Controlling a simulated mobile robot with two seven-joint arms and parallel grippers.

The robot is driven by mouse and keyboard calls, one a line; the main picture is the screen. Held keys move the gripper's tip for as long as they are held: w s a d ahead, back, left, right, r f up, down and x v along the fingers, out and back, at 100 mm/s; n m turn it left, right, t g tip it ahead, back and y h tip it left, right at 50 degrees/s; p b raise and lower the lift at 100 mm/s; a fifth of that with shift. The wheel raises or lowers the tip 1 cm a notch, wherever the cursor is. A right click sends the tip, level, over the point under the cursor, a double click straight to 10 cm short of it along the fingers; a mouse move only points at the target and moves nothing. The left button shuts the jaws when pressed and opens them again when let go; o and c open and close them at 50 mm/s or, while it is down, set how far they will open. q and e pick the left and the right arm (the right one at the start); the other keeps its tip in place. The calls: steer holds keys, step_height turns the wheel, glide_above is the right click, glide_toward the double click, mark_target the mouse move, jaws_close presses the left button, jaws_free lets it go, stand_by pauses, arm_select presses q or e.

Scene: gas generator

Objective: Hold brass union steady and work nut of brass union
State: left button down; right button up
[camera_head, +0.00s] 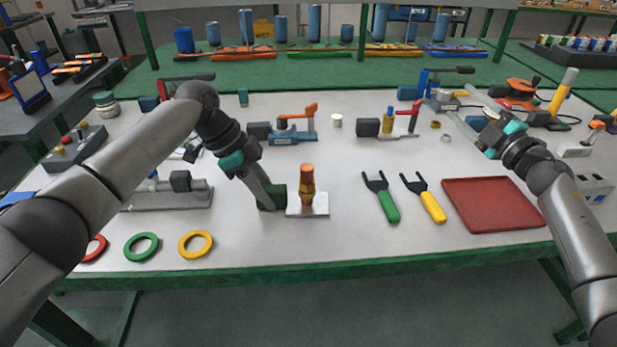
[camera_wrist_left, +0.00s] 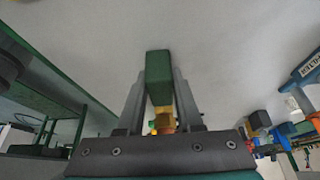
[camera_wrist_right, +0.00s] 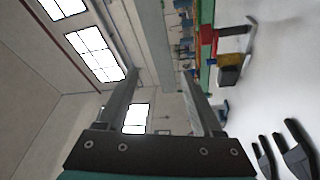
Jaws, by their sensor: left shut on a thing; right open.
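The brass union (camera_head: 307,190), with an orange-brown top, stands upright on a small white base plate (camera_head: 318,208) at the table's front middle. A dark green block (camera_head: 270,199) is at the plate's left end. My left gripper (camera_head: 265,190) reaches down to this block. In the left wrist view its fingers are shut on the green block (camera_wrist_left: 158,76), and the brass union (camera_wrist_left: 163,121) shows below the block between the fingers. Whether the fingers touch the union, I cannot tell. My right gripper (camera_head: 485,138) is open and empty, raised over the table's right side.
Two forked tools, green-handled (camera_head: 388,208) and yellow-handled (camera_head: 432,207), lie right of the union, then a red tray (camera_head: 490,204). Green (camera_head: 141,247) and yellow rings (camera_head: 195,244) lie at the front left. Valve assemblies (camera_head: 290,134) stand behind. The table front near the union is clear.

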steer(key=s+a+r+n+g+y, duration=0.1)
steer(key=a+r+n+g+y, duration=0.3)
steer(key=a, duration=0.6)
steer(key=s+a+r+n+g+y, duration=0.1)
steer(key=a+r+g+y, duration=0.3)
steer(key=a, duration=0.6)
steer(key=s+a+r+n+g+y, duration=0.1)
steer(key=a+n+g+y, duration=0.1)
steer(key=a+g, duration=0.6)
steer(key=m+g+h, duration=0.2)
steer(key=g+h, duration=0.1)
steer(key=h, duration=1.2)
glide_above(307, 167)
steer(key=f, duration=0.7)
steer(key=shift+s+a+f, duration=0.1)
steer(key=shift+s+f, duration=0.1)
steer(key=shift+f, duration=0.05)
steer(key=shift+w+f, duration=0.25)
steer(key=shift+f, duration=4.7)
steer(key=shift+c, duration=0.2)
